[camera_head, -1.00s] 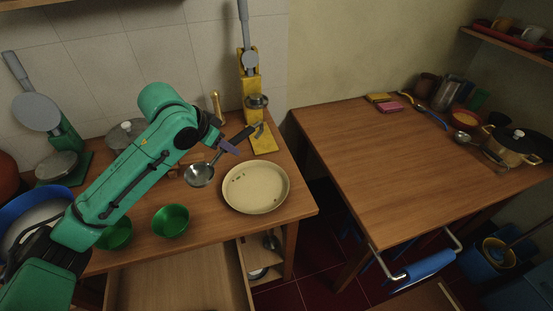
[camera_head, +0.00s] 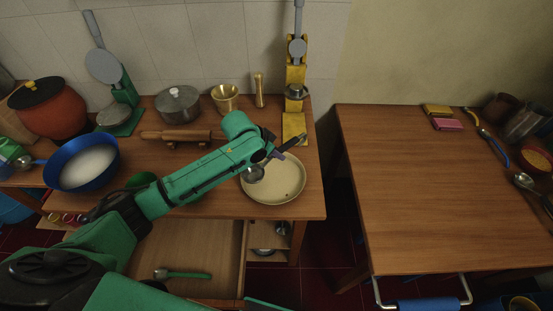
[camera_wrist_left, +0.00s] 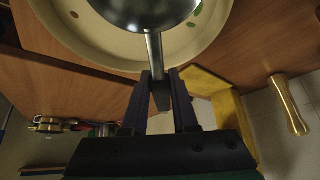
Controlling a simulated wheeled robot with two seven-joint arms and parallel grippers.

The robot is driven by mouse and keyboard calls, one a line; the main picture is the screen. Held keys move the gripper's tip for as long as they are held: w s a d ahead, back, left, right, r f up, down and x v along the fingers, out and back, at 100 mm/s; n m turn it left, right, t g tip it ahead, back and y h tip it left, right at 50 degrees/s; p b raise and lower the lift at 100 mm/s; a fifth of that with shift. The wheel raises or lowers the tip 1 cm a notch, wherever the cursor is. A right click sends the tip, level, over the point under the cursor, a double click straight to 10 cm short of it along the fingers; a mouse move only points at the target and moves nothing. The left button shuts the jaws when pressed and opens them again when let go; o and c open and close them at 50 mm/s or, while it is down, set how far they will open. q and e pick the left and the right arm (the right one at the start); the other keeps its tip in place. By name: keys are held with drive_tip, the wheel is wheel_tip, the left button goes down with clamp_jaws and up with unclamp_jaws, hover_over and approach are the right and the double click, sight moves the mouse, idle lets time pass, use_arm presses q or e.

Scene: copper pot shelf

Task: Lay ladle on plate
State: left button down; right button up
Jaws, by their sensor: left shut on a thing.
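The cream plate (camera_head: 285,183) with small green marks lies near the right end of the left counter. My left gripper (camera_head: 273,154) is shut on the handle of the metal ladle (camera_head: 253,174), at the plate's far edge. The ladle's round bowl is over the left part of the plate; I cannot tell whether it touches. In the left wrist view, the ladle bowl (camera_wrist_left: 150,8) overlaps the plate (camera_wrist_left: 95,45), and its handle runs back between the fingers of my left gripper (camera_wrist_left: 160,88). My right gripper is not in view.
A yellow press (camera_head: 294,125) stands behind the plate. A rolling pin (camera_head: 180,135), lidded pot (camera_head: 178,104) and brass mortar (camera_head: 225,97) stand at the back. A blue bowl (camera_head: 82,165) is at the left. The right table (camera_head: 430,200) is mostly clear.

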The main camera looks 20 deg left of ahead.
use_arm(q)
drive_tip(key=shift+a+f, duration=0.1)
drive_tip(key=shift+f, duration=1.85)
drive_tip(key=c, duration=0.7)
unclamp_jaws()
drive_tip(key=shift+s, duration=0.1)
drive_tip(key=shift+r, duration=0.1)
drive_tip(key=shift+r, duration=0.2)
drive_tip(key=v, duration=1.1)
drive_tip(key=shift+s+a+r, duration=0.15)
drive_tip(key=shift+r, duration=0.2)
